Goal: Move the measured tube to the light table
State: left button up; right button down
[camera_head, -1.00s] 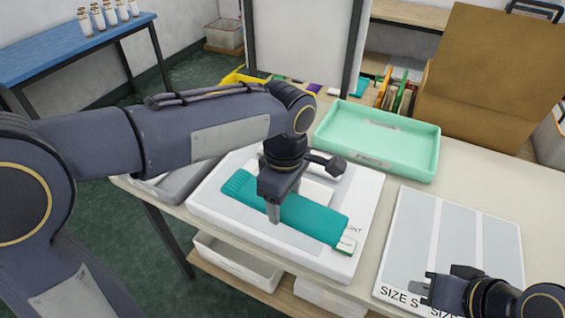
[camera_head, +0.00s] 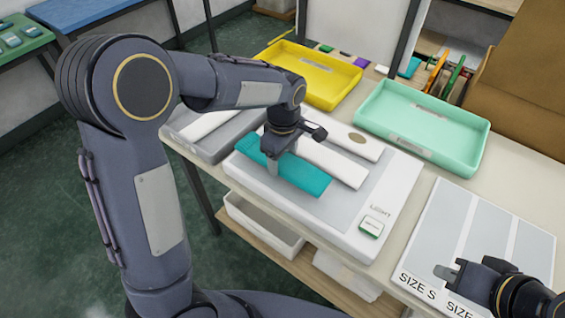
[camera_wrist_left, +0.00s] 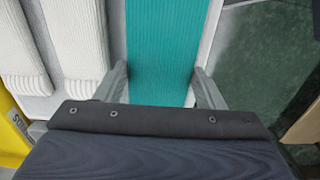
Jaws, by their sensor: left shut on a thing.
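The teal ribbed tube (camera_head: 308,178) lies on or just above the front left part of the white light table (camera_head: 405,190); I cannot tell if it touches. My left gripper (camera_head: 272,166) is shut on it, pointing down across it. In the left wrist view the teal tube (camera_wrist_left: 160,45) runs between the two fingers (camera_wrist_left: 158,88). Two white pieces (camera_head: 330,164) lie beside it on the light table, the farther one with a brown oval. My right gripper (camera_head: 448,268) is over the size board; its finger gap is unclear.
A grey tray (camera_head: 186,142) with a white piece is left of the light table. A yellow tray (camera_head: 330,98) and a mint tray (camera_head: 425,150) stand behind. A green-edged tag (camera_head: 371,227) lies at the light table's right end. The size board (camera_head: 480,225) is at right.

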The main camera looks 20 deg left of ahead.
aim_at(282, 159)
pick_arm(q)
jog(key=shift+w+a+f, duration=0.1)
jog(key=shift+a+f, duration=0.05)
jog(key=shift+f, duration=1.6)
jog(key=shift+f, duration=0.1)
jog(key=o, duration=0.9)
jog(key=shift+o, duration=0.2)
